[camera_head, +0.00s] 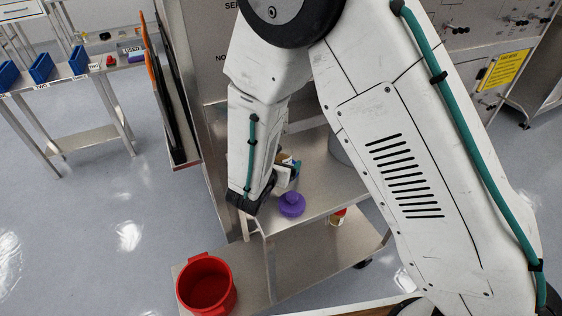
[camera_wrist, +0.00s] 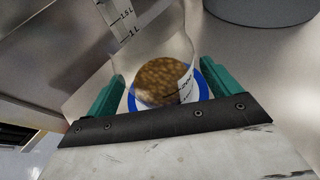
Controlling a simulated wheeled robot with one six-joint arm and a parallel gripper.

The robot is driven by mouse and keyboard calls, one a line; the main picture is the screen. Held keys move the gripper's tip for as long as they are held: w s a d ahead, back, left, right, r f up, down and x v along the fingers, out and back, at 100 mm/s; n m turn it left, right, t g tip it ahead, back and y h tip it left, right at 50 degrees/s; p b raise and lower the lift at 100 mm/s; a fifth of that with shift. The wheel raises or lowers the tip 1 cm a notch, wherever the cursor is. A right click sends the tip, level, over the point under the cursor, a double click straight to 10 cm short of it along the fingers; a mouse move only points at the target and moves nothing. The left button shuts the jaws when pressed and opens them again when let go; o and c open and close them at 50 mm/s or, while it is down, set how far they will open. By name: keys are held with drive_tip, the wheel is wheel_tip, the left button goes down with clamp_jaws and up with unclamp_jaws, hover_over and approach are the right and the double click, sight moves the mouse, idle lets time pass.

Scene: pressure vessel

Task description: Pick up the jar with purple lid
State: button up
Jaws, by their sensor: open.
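What is under the lid cannot be made out. In the wrist view my gripper (camera_wrist: 160,85) is open, with one teal finger on each side of a clear container (camera_wrist: 158,52) with brown contents, a blue ring and a white volume scale. No purple lid is clear there, so I cannot tell whether this is the same jar. Contact with the fingers cannot be judged.
A steel cart (camera_head: 325,195) has two shelves. A red bucket (camera_head: 207,286) and a small red-topped jar (camera_head: 338,217) are on the lower one. A grey round vessel (camera_wrist: 262,8) stands near the container. A table with blue bins (camera_head: 41,68) is at the left.

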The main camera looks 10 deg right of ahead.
drive_tip(key=shift+x, duration=0.85)
drive_tip(key=c, duration=1.1)
drive_tip(key=shift+r, duration=0.1)
